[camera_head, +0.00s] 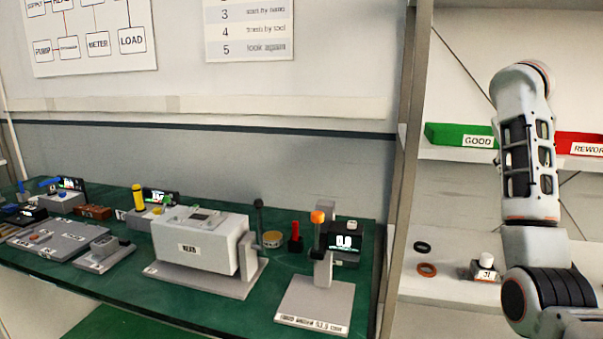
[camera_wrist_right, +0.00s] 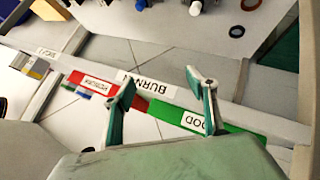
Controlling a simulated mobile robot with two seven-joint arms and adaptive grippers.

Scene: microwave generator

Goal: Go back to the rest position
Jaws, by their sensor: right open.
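My right arm stands raised at the right side of the head view, in front of the shelf unit; its gripper is not visible there. In the right wrist view my right gripper (camera_wrist_right: 163,90) has its two fingers spread apart, with nothing between them. Beyond the fingers, the red bin (camera_wrist_right: 92,84) and the green bin (camera_wrist_right: 237,135) on a shelf show upside down, apart from the gripper as far as I can tell. My left arm and gripper are not in the head view.
A green-topped bench (camera_head: 110,269) holds a grey boxed device (camera_head: 200,245), a stand with an orange knob (camera_head: 318,217) and other instruments. The shelf unit's post (camera_head: 405,170) stands beside my right arm. Rings (camera_head: 427,269) and a small labelled block (camera_head: 485,270) lie on the lower shelf.

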